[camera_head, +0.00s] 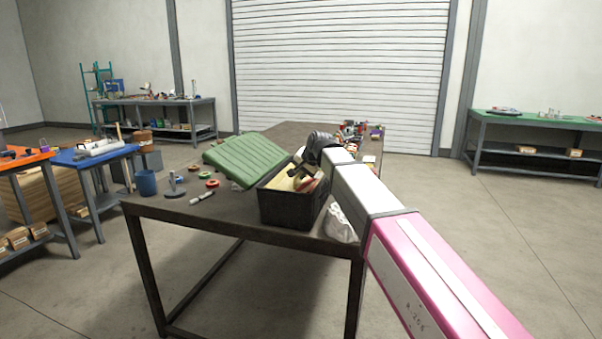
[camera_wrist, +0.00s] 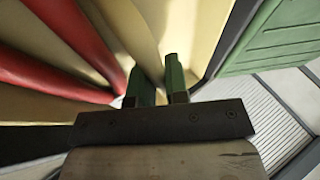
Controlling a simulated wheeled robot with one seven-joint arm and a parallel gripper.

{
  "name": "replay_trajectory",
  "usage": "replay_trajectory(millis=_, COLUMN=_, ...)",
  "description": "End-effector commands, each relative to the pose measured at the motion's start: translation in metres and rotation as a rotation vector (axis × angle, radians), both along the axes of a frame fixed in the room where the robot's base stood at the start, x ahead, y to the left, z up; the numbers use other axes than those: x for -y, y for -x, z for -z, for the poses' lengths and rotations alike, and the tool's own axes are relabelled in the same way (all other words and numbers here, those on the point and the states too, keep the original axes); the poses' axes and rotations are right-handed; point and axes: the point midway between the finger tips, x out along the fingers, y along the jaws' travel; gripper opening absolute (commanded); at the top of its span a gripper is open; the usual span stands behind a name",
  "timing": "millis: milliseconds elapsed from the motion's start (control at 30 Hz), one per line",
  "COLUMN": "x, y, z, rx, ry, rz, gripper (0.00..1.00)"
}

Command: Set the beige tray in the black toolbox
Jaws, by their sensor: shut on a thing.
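The black toolbox (camera_head: 284,210) stands open near the front edge of the dark table. The beige tray (camera_head: 279,181) shows inside its opening, partly hidden by my gripper and arm; I cannot tell whether it rests on the bottom. My gripper (camera_head: 306,173) is over the toolbox, pointing down into it. In the wrist view the green fingertips of my gripper (camera_wrist: 158,82) are shut on a thin beige wall of the tray (camera_wrist: 148,38). The toolbox's dark rim (camera_wrist: 228,40) runs beside it on the right.
A green ribbed case (camera_head: 246,159) lies just left of the toolbox and also shows in the wrist view (camera_wrist: 275,38). Red curved things (camera_wrist: 62,40) are close to my fingers on the left. A blue cup (camera_head: 146,183) and several small items stand on the table's left part. A white bag (camera_head: 340,224) is right of the toolbox.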

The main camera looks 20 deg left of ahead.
Motion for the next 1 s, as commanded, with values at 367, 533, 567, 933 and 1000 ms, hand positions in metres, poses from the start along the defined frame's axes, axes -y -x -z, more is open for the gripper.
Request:
replay_trajectory(millis=367, x=0.000, y=0.000, z=0.003, rx=0.001, ry=-0.001, rz=0.000, gripper=0.24)
replay_trajectory(millis=533, x=0.000, y=0.000, z=0.004, rx=0.000, ry=0.000, rz=0.000, gripper=0.44)
replay_trajectory(millis=567, x=0.000, y=0.000, z=0.004, rx=0.000, ry=0.000, rz=0.000, gripper=0.44)
replay_trajectory(millis=933, x=0.017, y=0.011, z=-0.019, rx=0.002, ry=-0.001, rz=0.001, gripper=0.44)
replay_trajectory(millis=1000, x=0.024, y=0.016, z=-0.029, rx=0.000, ry=-0.001, rz=0.001, gripper=0.44)
